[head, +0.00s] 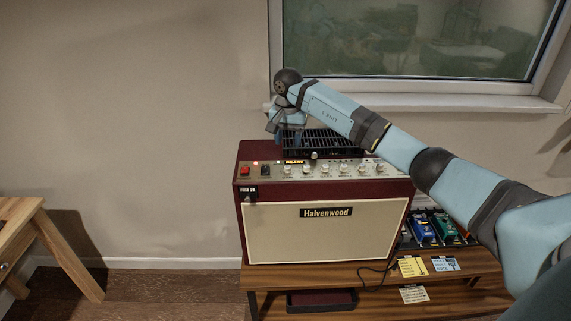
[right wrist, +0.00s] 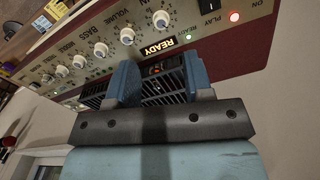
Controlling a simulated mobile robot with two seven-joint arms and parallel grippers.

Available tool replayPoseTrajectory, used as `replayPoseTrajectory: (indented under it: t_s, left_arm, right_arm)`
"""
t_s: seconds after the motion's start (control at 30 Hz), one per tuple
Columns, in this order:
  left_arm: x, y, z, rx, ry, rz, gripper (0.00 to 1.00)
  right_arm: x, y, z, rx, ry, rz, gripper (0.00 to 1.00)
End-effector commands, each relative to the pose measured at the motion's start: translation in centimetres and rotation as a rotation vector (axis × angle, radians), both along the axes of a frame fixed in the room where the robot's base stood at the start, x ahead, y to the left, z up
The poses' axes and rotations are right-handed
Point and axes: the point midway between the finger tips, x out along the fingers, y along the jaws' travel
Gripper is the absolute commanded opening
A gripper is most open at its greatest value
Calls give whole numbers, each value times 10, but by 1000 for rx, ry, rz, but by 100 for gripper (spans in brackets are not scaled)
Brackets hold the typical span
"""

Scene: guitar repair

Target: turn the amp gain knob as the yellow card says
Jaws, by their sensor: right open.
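The amp (head: 228,215) is dark red with a cream front lettered Halvenwood and stands on a wooden bench. Its control panel has a row of pale knobs, and the gain knob (head: 287,169) is nearest the lit READY display; it also shows in the right wrist view (right wrist: 161,19). My right gripper (head: 284,135) is open and empty, above and behind the panel's left part. In the right wrist view its blue fingers (right wrist: 160,70) are apart, near the READY display and short of the gain knob.
Pedals (head: 422,229) stand right of the amp. A black grille (head: 322,140) is on the amp's top. A window is behind; a wooden table (head: 30,225) is left.

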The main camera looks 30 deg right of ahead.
Motion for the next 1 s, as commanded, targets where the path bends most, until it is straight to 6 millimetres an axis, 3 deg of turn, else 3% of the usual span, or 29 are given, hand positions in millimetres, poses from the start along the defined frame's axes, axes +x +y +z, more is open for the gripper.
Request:
replayPoseTrajectory:
  t_s: [0.2, 0.4, 0.6, 0.87, 1.0]
  left_arm:
    - [0, 0, 8, 0, 0, 0, 43]
    - [0, 0, 12, 1, 0, 1, 43]
    - [0, 1, 12, 1, 0, 1, 43]
    - [0, 1, 12, 1, 1, 2, 43]
    - [0, 1, 12, 1, 1, 2, 43]
  right_arm:
    - [-1, 1, -48, 3, 4, -1, 47]
    - [0, 1, -78, 3, 0, 0, 47]
    - [0, 1, -91, 4, -1, 1, 47]
    - [0, 1, -92, 3, -1, 1, 47]
    - [0, 1, -92, 3, -1, 1, 17]
